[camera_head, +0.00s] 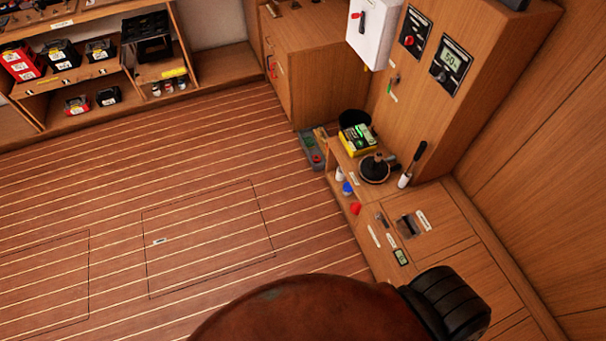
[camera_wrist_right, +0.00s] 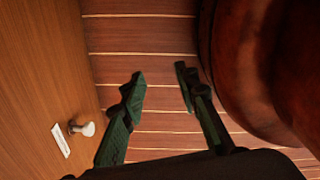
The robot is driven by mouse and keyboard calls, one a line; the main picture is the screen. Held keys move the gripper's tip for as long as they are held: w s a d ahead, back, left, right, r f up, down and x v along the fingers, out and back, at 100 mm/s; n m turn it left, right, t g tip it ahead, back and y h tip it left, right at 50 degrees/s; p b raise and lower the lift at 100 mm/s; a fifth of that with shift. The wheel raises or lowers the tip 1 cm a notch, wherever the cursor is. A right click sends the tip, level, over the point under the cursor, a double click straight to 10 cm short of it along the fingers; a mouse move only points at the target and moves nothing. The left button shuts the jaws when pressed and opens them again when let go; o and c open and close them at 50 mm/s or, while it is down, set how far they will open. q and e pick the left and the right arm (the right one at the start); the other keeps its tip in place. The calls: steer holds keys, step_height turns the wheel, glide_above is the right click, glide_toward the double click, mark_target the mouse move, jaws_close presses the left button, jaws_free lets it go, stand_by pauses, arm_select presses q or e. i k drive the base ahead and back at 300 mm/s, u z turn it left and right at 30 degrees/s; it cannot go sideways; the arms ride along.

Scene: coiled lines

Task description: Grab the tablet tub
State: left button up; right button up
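I cannot tell for sure which thing is the tablet tub. In the head view, a small white container (camera_head: 340,174) stands at the side of the low wooden unit, near a blue item (camera_head: 347,188) and a red item (camera_head: 355,208). Several small jars (camera_head: 168,87) stand on the far left shelf; their labels are too small to read. In the right wrist view my right gripper (camera_wrist_right: 160,77) is open and empty, its dark green fingers apart above the plank floor. My left gripper is not in view.
A wooden panel with a pale knob (camera_wrist_right: 88,129) is left of my right gripper. On the low unit are a yellow box (camera_head: 357,140), a black round device (camera_head: 375,168) and a white-and-black handled item (camera_head: 405,180). The plank floor (camera_head: 200,210) is largely clear.

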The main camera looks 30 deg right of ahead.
mark_target(347, 188)
steer(key=u, duration=0.2)
steer(key=i, duration=1.2)
steer(key=z, duration=0.75)
steer(key=i, duration=0.8)
steer(key=z, duration=1.25)
steer(key=i, duration=0.35)
steer(key=z, duration=0.35)
